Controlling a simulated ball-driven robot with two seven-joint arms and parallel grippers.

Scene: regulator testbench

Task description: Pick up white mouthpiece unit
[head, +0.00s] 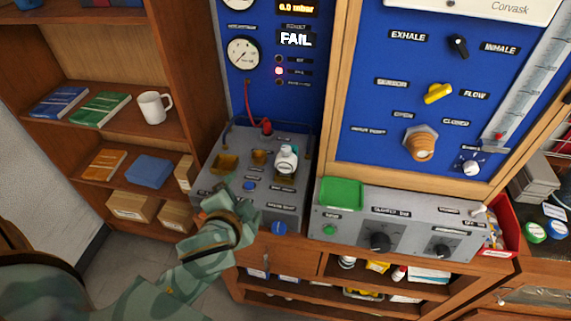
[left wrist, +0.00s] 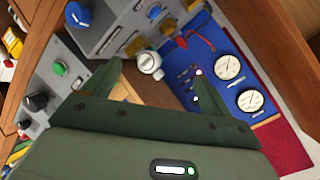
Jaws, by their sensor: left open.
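The white mouthpiece unit (head: 286,160) stands on the grey sloped panel below the gauges, at its right side. It also shows in the left wrist view (left wrist: 149,63), beyond and between my fingertips. My left gripper (head: 228,207) is at the front left of that panel, below and to the left of the unit. In the left wrist view its two fingers (left wrist: 160,82) are spread apart with nothing between them. The gripper does not appear to touch the unit. My right gripper is in neither view.
The blue board with gauges (head: 243,52) rises behind, its display reading FAIL. A red hose fitting (head: 266,126) and brass fittings (head: 225,163) are near the unit. A shelf with a mug (head: 153,107) is at left.

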